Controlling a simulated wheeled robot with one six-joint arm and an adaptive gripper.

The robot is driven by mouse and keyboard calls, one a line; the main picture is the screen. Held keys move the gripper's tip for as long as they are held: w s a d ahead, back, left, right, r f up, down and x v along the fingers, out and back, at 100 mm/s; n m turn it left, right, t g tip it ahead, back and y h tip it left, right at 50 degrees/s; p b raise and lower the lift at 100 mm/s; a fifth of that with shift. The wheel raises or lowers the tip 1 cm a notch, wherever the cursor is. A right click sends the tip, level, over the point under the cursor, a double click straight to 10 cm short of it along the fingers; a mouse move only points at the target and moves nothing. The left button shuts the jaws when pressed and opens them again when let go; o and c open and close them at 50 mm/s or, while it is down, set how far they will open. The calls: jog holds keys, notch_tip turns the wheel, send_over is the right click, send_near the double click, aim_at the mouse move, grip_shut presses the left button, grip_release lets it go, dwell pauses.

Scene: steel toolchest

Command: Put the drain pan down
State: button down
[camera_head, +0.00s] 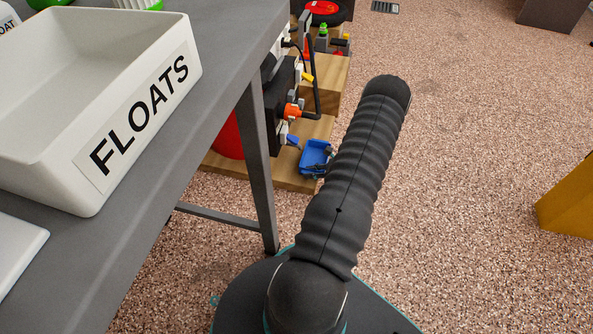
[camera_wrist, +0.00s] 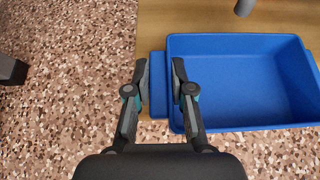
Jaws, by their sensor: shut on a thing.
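The drain pan looks to be the blue rectangular tray (camera_wrist: 240,85), which fills the right of the wrist view and looks empty inside. My gripper (camera_wrist: 160,82) is shut on the tab at its left end, one finger on each side. In the head view the blue pan (camera_head: 315,154) is small, beside the wooden platform by the table leg. My arm hides part of that area, and the gripper is hard to make out there. The pan overlaps the wood's edge in the wrist view; I cannot tell whether it rests on it.
A grey table (camera_head: 215,85) stands at the left with a white bin labelled FLOATS (camera_head: 130,120). Wooden platforms (camera_head: 327,92) with tools and a red container (camera_head: 229,138) stand behind its leg. A yellow object (camera_head: 570,200) is at the right. Speckled floor (camera_head: 470,130) between is clear.

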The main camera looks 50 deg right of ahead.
jog(key=w, duration=0.1)
jog(key=w+a, duration=0.1)
jog(key=w, duration=0.1)
jog(key=w+a, duration=0.1)
jog(key=shift+w+a, duration=0.2)
jog(key=shift+w, duration=0.1)
jog(key=shift+w+a+f, duration=0.1)
jog(key=shift+w+f, duration=0.05)
jog(key=shift+f, duration=0.15)
jog(key=shift+f+b, duration=0.15)
jog(key=shift+b, duration=0.2)
jog(key=c, duration=1)
grip_release()
jog(key=shift+r, duration=0.3)
jog(key=v, duration=0.6)
jog(key=p+v, duration=0.1)
jog(key=v, duration=0.5)
jog(key=shift+f, duration=0.2)
